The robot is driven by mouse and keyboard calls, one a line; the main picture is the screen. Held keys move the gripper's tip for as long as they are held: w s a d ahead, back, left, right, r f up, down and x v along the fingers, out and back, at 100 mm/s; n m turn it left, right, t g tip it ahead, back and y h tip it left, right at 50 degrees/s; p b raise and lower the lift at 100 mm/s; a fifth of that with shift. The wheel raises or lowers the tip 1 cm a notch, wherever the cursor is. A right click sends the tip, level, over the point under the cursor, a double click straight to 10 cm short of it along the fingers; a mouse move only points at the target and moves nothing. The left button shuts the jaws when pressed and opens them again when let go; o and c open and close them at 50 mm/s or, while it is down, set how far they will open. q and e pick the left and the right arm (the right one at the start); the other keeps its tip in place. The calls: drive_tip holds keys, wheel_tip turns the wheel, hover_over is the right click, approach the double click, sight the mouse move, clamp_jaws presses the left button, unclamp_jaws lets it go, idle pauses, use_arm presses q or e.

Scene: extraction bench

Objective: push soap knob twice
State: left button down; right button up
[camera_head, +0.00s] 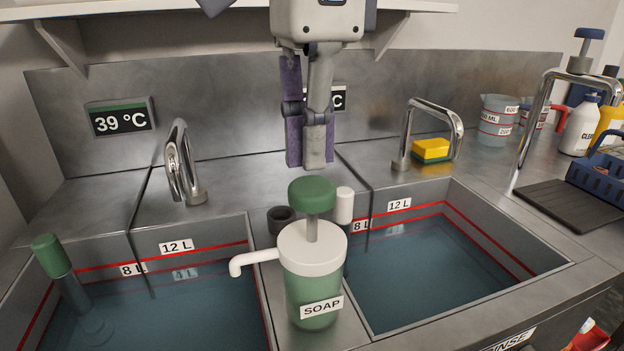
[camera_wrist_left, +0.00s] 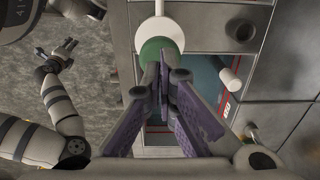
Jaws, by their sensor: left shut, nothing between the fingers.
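The soap dispenser (camera_head: 312,268) stands upright on the divider between the two sinks, with a green body, a white lid and a spout pointing left. Its green soap knob (camera_head: 312,193) sits raised on a grey stem above the lid. My left gripper (camera_head: 312,166) points down, shut and empty, with its fingertips just above and seemingly behind the knob in the head view. In the left wrist view the knob (camera_wrist_left: 152,50) shows just beyond the shut fingertips, partly hidden by them. My right gripper (camera_wrist_left: 62,50) shows small at the left there; its jaws are unclear.
Water-filled sinks lie left (camera_head: 180,310) and right (camera_head: 430,270). A green-topped post (camera_head: 50,255) stands in the left one. A white cylinder (camera_head: 344,205) and a dark ring (camera_head: 281,217) are close behind the dispenser. Faucets (camera_head: 180,165) and a yellow sponge (camera_head: 431,148) are farther back.

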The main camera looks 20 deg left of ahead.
sight(312, 185)
use_arm(q)
drive_tip(key=shift+f+p, duration=0.4)
drive_tip(key=shift+f, duration=2.15)
drive_tip(key=shift+r, duration=2.55)
drive_tip(key=shift+r, duration=0.1)
idle(0.6)
wheel_tip(312, 185, up, 6)
drive_tip(key=shift+f, duration=0.1)
idle(0.4)
